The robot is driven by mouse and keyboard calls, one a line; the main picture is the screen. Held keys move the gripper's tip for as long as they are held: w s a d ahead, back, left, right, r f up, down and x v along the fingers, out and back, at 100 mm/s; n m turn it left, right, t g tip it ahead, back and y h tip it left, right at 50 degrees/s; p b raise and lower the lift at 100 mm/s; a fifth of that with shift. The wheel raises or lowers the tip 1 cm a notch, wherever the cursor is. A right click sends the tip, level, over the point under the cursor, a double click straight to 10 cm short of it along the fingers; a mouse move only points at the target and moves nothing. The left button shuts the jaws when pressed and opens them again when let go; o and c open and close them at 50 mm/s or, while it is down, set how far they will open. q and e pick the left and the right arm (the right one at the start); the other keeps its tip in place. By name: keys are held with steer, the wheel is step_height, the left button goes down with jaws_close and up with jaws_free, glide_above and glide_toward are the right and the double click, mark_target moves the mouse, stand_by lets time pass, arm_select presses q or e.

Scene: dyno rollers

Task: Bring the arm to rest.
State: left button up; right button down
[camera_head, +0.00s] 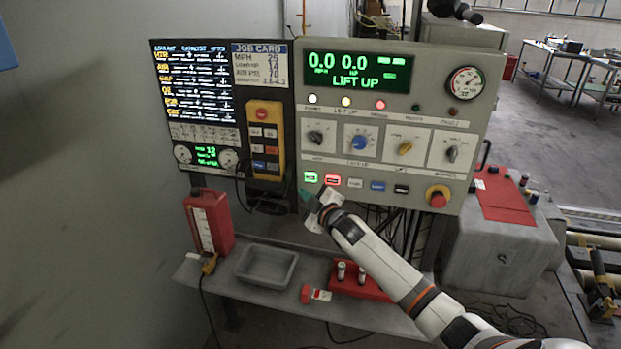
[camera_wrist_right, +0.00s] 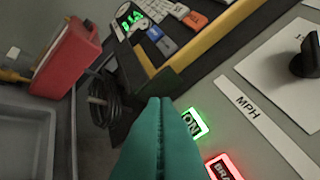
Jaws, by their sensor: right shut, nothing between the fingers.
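My right arm (camera_head: 400,277) reaches up from the lower right in the head view. Its gripper (camera_head: 308,198) is at the lower left corner of the grey control panel (camera_head: 300,120), just below the green-lit ON button (camera_head: 310,177). In the right wrist view the teal fingers (camera_wrist_right: 160,125) are pressed together with nothing between them. The ON button (camera_wrist_right: 194,123) is close beside the fingertips, and the red-lit BRAKE button (camera_wrist_right: 222,167) is to their right. I cannot tell whether the fingers touch the panel. My left gripper is not in view.
The panel display (camera_head: 357,72) reads LIFT UP. A yellow pendant (camera_head: 264,115) hangs left of the panel. Below is a shelf (camera_head: 222,284) with a red jug (camera_head: 209,222), a grey tray (camera_head: 293,270) and a red holder (camera_head: 375,289). Rollers (camera_head: 590,247) lie at the right.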

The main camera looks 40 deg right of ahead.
stand_by(0.4)
steer(key=s+a+f+m+g+y, duration=0.1)
steer(key=s+a+f+m+g, duration=0.35)
steer(key=s+a+f, duration=1.05)
steer(key=s+a+m+g, duration=0.1)
steer(key=s+a+g, duration=0.3)
steer(key=s, duration=0.9)
steer(key=s+a+m+g, duration=0.25)
steer(key=s+g, duration=0.25)
steer(key=s, duration=0.9)
step_height(320, 180, down, 26)
steer(key=r+n+g, duration=0.1)
steer(key=g, duration=0.1)
steer(key=s+d+f, duration=0.2)
steer(key=s+f, duration=1.4)
steer(key=s, duration=0.1)
steer(key=shift+d+f+g, duration=0.25)
steer(key=shift+d+g, duration=0.1)
steer(key=shift+d, duration=0.05)
